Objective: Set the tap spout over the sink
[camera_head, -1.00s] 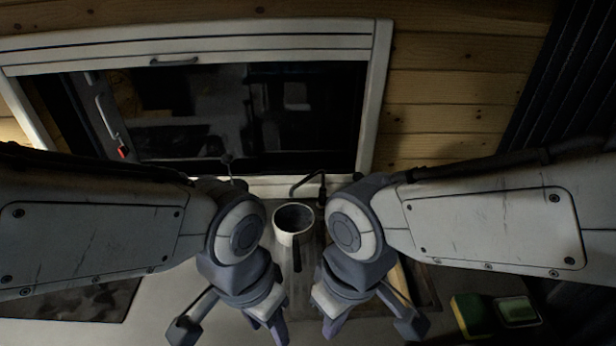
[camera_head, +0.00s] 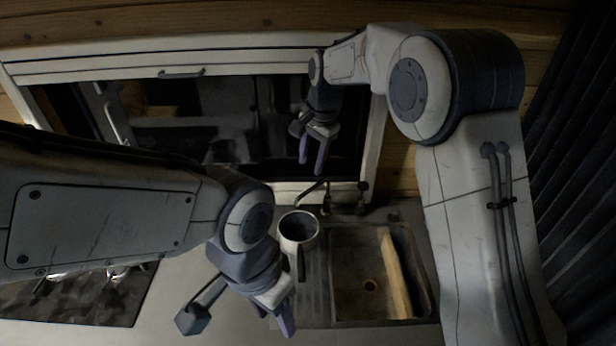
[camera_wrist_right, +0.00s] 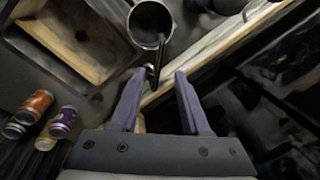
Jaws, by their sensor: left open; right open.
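The dark tap spout (camera_head: 312,190) is at the back of the counter, left of the sink, and slants to the left toward a pan. The sink (camera_head: 348,262) is right of it. In the right wrist view the spout (camera_wrist_right: 158,55) shows just beyond and between my fingertips. My right gripper (camera_head: 312,163) is open and empty, in front of the window and above the tap. The right wrist view shows its two purple fingers (camera_wrist_right: 160,75) apart. My left gripper (camera_head: 278,318) is open and empty, low over the counter's front.
A light pan (camera_head: 298,228) with a dark handle stands left of the sink, under the spout. A wooden board (camera_head: 394,275) lies in the sink's right side. A stove (camera_head: 85,295) is at the left. Several cans (camera_wrist_right: 36,103) show in the right wrist view.

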